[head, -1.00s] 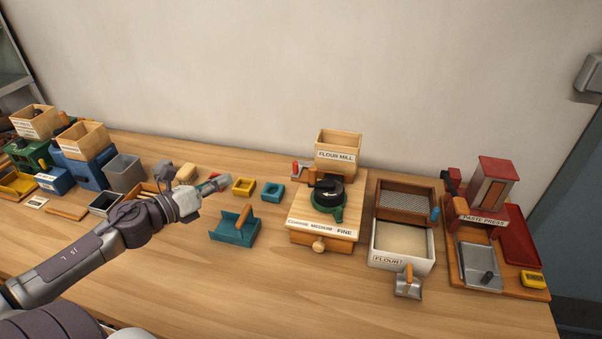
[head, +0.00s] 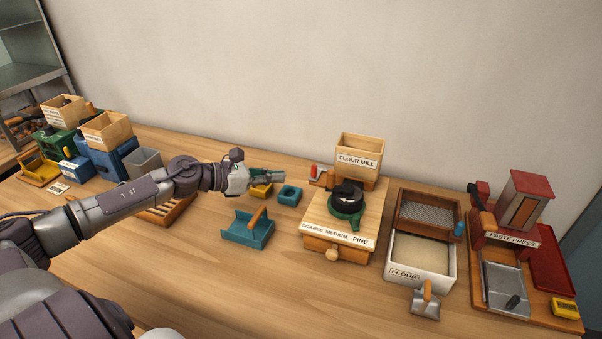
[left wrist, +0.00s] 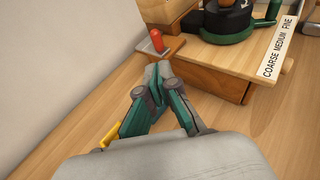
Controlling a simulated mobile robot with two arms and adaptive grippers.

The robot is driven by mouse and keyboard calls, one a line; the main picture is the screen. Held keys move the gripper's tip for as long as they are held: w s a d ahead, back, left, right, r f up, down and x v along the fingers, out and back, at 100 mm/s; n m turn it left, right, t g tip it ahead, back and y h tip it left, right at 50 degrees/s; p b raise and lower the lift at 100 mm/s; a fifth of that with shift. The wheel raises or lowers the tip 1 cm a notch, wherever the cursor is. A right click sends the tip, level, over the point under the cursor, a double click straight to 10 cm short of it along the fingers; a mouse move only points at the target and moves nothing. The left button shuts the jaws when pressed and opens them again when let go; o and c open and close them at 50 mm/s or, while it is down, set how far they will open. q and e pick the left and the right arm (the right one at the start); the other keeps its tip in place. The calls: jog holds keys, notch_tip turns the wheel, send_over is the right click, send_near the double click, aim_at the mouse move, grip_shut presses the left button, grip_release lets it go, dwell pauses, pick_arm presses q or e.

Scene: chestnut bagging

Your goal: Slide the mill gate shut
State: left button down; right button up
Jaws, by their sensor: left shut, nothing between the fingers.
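The flour mill (head: 322,222) stands on the table right of centre, with its wooden hopper on top and a black and green grinder in front. The mill gate (head: 315,172), a metal plate with a red handle, sticks out at the mill's left side below the hopper. In the left wrist view the red gate handle (left wrist: 156,40) stands upright just ahead of my fingertips, apart from them. My left gripper (head: 280,177) is shut and empty, left of the gate; its closed fingertips (left wrist: 158,74) also show in the left wrist view. My right gripper is not in view.
A teal tray with an orange handle (head: 248,232) lies in front. The flour bin (head: 420,276) and paste press (head: 512,238) stand to the right.

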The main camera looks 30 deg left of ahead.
aim_at(313, 175)
pick_arm(q)
jog(key=w+d+p, duration=0.2)
jog(key=w+d, duration=0.1)
jog(key=w, duration=0.3)
jog(key=shift+d+f+p, duration=0.3)
jog(key=shift+f+p, duration=0.1)
jog(key=shift+f, duration=0.05)
jog(key=shift+d+r+p, duration=0.15)
jog(key=shift+d+p, duration=0.2)
jog(key=shift+w+d+p, duration=0.25)
jog(key=shift+d+p, duration=0.55)
jog(key=shift+d, duration=0.4)
